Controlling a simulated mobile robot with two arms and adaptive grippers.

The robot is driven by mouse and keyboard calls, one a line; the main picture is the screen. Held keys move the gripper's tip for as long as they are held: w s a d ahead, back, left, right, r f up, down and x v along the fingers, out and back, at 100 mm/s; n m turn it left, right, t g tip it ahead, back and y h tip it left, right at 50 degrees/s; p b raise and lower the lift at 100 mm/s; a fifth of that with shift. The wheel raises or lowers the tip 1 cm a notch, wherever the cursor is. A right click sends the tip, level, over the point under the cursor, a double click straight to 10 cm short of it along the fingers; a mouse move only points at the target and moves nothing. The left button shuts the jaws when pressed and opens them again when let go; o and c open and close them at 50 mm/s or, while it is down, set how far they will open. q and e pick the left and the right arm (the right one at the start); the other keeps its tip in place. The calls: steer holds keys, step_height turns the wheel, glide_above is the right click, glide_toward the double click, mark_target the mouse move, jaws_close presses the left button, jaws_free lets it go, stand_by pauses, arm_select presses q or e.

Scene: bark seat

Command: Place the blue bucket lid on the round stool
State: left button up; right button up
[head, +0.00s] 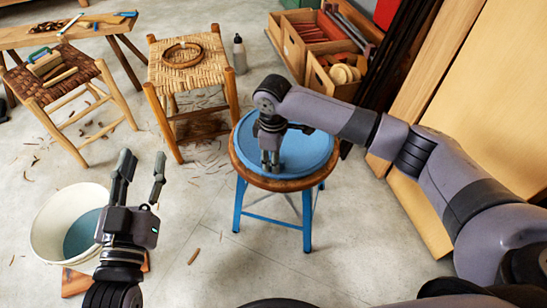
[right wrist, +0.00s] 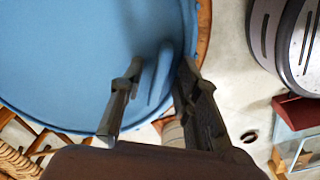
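The round blue bucket lid (head: 312,150) lies on the round stool, which has a wooden seat rim (head: 285,186) and blue legs. The lid looks flat and covers most of the seat, with wood showing at the front and left. My right gripper (head: 270,165) points down at the lid's left part. In the right wrist view its two fingers (right wrist: 156,85) are apart, with a raised blue piece of the lid (right wrist: 155,82) between them and gaps beside it. My left gripper (head: 143,160) is open and empty beside the white bucket (head: 45,228).
A stool with a woven seat (head: 205,70) holding a bark ring (head: 182,55) stands behind. A darker woven stool (head: 85,72) with tools is at the left. Crates (head: 335,88) and leaning boards (head: 500,90) stand right. Floor in front of the round stool is clear.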

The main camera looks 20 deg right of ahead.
steer(key=shift+r, duration=0.3)
step_height(320, 180, up, 6)
steer(key=p, duration=0.2)
steer(key=shift+p, duration=0.3)
step_height(320, 180, up, 5)
steer(key=p, duration=0.2)
steer(key=s+a+f+m+t+y, duration=0.3)
steer(key=s+a+f+y, duration=0.2)
steer(key=s+a+f, duration=0.45)
arm_select(q)
steer(key=s+a+f+g+y, duration=0.1)
steer(key=s+a+f+g, duration=0.1)
steer(key=s+f+g, duration=0.3)
steer(key=s+a+f+g+y, duration=0.2)
steer(key=s+f+g, duration=0.3)
steer(key=f, duration=0.6)
steer(key=shift+s+a+f+n+g+y, duration=0.15)
steer(key=shift+a+f+n+g+y, duration=0.3)
steer(key=shift+g, duration=0.45)
arm_select(e)
steer(key=s+d+r+m+t+h, duration=0.1)
steer(key=s+d+m+t+h, duration=0.3)
steer(key=s+d, duration=0.7)
steer(key=d+m, duration=0.2)
steer(key=d, duration=0.2)
steer(key=shift+s+r+m, duration=0.15)
steer(key=shift+s+m, duration=0.1)
steer(key=shift+m, duration=0.05)
arm_select(q)
steer(key=shift+a, duration=0.15)
